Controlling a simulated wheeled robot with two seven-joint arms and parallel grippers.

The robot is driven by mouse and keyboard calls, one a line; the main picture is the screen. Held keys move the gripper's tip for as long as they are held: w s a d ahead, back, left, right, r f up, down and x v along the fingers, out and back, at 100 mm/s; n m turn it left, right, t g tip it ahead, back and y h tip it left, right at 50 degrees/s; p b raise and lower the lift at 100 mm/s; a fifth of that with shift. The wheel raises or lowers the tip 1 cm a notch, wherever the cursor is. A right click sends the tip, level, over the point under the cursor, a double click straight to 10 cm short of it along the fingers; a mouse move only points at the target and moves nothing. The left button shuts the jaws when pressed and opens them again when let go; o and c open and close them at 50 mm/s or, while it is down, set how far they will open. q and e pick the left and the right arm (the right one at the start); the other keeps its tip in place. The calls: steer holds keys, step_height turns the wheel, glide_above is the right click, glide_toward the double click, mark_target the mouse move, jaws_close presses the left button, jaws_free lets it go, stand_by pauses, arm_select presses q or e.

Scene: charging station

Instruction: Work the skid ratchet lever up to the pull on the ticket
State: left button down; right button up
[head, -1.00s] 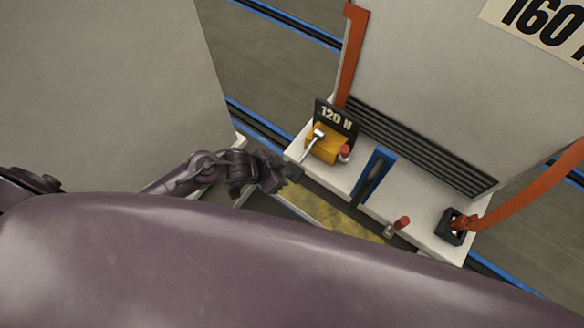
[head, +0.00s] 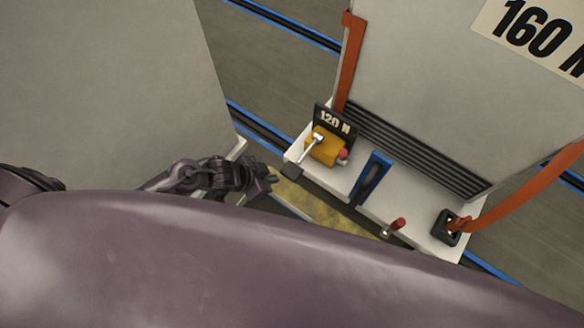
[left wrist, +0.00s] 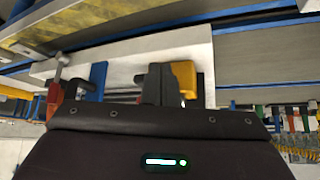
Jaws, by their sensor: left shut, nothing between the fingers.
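The yellow ratchet (head: 325,151) sits at the left end of the white skid (head: 408,205). In the left wrist view the dark shut fingers (left wrist: 156,85) stand before the yellow ratchet (left wrist: 185,78). My right gripper is not in view.
A blue stand (head: 372,178) with a dark handle and a red-capped pin (head: 398,224) stand further right on the skid. An orange strap (head: 520,196) runs to a black buckle (head: 446,227). A grey block (head: 110,80) fills the left. My purple body hides the near floor.

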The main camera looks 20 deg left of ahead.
arm_select(q)
steer(key=v, duration=0.5)
steer(key=shift+s+a+r, duration=0.2)
steer(key=shift+s+r, duration=0.05)
steer(key=shift+r, duration=0.05)
